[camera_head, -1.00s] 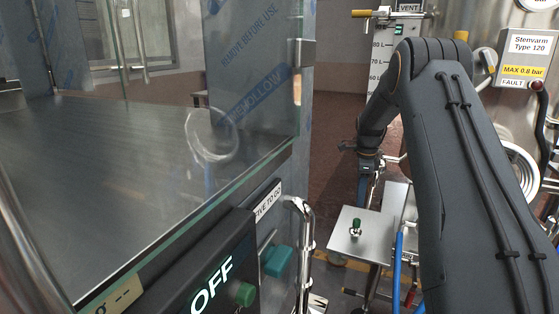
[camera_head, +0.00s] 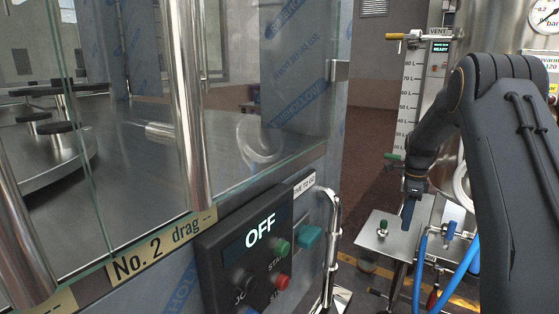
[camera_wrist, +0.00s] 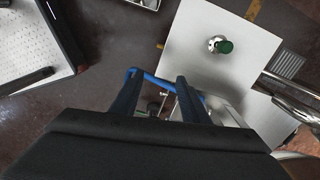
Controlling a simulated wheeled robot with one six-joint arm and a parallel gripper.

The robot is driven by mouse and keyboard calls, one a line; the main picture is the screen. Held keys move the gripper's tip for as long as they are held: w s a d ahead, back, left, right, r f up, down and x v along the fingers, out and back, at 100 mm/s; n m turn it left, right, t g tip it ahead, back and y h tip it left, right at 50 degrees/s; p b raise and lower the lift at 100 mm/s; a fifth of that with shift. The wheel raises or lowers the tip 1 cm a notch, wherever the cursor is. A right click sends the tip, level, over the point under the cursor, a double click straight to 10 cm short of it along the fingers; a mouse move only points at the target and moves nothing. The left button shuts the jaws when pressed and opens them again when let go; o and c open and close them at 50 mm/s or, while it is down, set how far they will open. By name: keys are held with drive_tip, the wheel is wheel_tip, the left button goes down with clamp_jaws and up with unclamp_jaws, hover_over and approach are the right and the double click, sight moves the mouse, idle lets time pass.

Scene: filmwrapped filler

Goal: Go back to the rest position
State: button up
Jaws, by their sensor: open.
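My gripper (camera_head: 408,212) points down in the head view, at the end of my dark arm on the right. In the wrist view its two dark blue fingers (camera_wrist: 157,98) stand apart with nothing between them. A small metal plate (camera_head: 393,236) lies below and beside the fingers in the head view. A green-topped metal knob (camera_head: 383,228) stands on the plate, left of the gripper and apart from it. The knob also shows in the wrist view (camera_wrist: 222,45), above and right of the fingers.
A filler cabinet with glass doors and a control panel (camera_head: 256,255) reading OFF stands at left. A curved metal handle (camera_head: 332,235) sits at its corner. Blue hoses (camera_head: 460,268) and a steel tank (camera_head: 497,38) are at right. Open floor (camera_head: 368,130) lies behind.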

drive_tip(key=s+a+r+n, duration=0.6)
drive_tip(key=s+a, duration=0.2)
drive_tip(key=a, duration=0.3)
drive_tip(key=s+a+r+n, duration=0.5)
drive_tip(key=s+a+n, duration=0.15)
drive_tip(key=a, duration=0.45)
drive_tip(key=s+a+n, duration=0.5)
drive_tip(key=s+n, duration=0.1)
drive_tip(key=s, duration=0.8)
drive_tip(key=s+a+n, duration=0.4)
drive_tip(key=s+n, duration=0.3)
drive_tip(key=s, duration=0.7)
drive_tip(key=d+r+m+p, duration=0.3)
drive_tip(key=d+r+p, duration=0.5)
drive_tip(key=p, duration=0.7)
drive_tip(key=shift+w+p, duration=0.15)
drive_tip(key=shift+p, duration=0.15)
drive_tip(key=shift+r, duration=0.1)
drive_tip(key=shift+c, duration=0.3)
